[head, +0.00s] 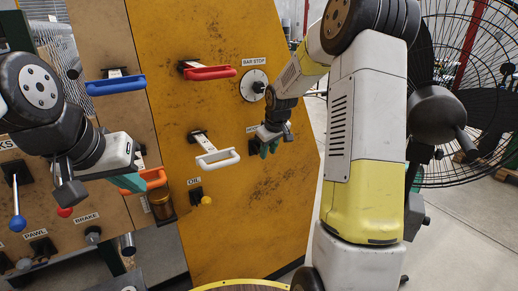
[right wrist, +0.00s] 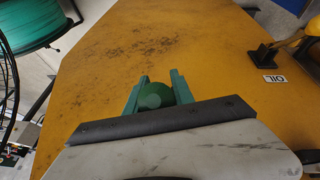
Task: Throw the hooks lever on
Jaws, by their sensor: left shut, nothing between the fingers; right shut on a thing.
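My right gripper (head: 268,146) is at the right part of the yellow panel, just under a small label (head: 252,128) that it partly hides. In the right wrist view my right gripper (right wrist: 153,92) is shut on a round green knob (right wrist: 155,97), one finger on each side. The knob's stem is hidden, and I cannot read the label in full. At the far left, a lever with a blue ball (head: 18,223) hangs under a label ending in "KS" (head: 8,144). My left gripper (head: 133,182) is shut and empty, near the orange handle (head: 150,179).
The yellow panel (head: 225,115) carries a red handle (head: 208,72), a white handle (head: 217,159), a BAR STOP dial (head: 254,85) and an OIL knob (head: 204,200). A blue handle (head: 116,85) is at upper left. A caged fan (head: 480,100) stands at right.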

